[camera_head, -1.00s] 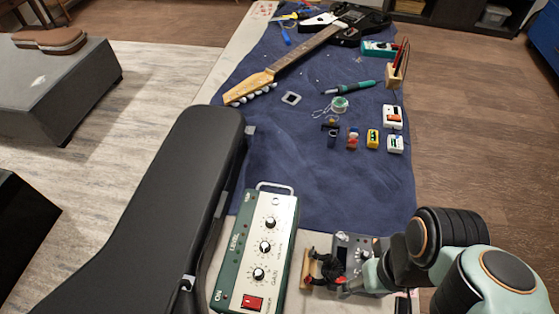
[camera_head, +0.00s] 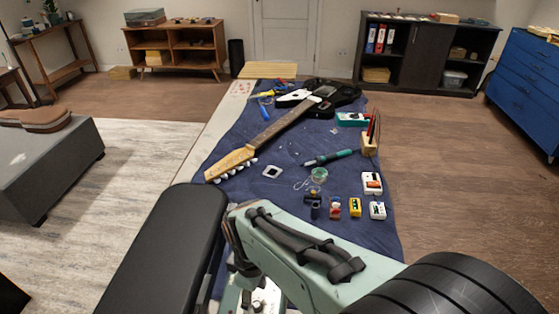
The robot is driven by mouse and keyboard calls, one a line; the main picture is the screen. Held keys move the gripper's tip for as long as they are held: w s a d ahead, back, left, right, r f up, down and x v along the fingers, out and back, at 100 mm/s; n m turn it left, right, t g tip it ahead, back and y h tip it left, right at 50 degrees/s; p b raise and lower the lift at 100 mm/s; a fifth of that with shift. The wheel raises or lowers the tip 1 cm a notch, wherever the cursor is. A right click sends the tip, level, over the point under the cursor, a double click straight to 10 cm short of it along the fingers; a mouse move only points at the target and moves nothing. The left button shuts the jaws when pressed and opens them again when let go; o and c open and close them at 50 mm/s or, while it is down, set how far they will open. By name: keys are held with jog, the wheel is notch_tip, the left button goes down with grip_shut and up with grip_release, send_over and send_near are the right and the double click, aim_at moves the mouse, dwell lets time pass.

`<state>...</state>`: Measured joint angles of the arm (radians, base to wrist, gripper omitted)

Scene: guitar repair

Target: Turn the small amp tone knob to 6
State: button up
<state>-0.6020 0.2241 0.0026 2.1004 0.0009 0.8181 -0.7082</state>
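A pale panel with a dark knob (camera_head: 260,298) shows in a small gap under my arm at the bottom edge of the head view. It looks like the top part of the green and cream knobbed unit. Its other knobs and any markings are hidden by my arm or lie below the picture. The smaller grey unit is not visible now. My pale green arm crosses the lower middle and bends down at its left end. My gripper cannot be made out, so its opening and contact with any knob do not show.
The blue cloth (camera_head: 290,150) holds a guitar (camera_head: 265,135), a soldering iron (camera_head: 330,157), a wooden tool holder (camera_head: 369,144) and several small pedals (camera_head: 355,207). A grey ottoman (camera_head: 55,165) stands left; floor is open at right.

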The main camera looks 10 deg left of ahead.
aim_at(257, 305)
jog(key=shift+f, duration=1.55)
grip_shut()
jog(key=shift+m, duration=2.9)
grip_release()
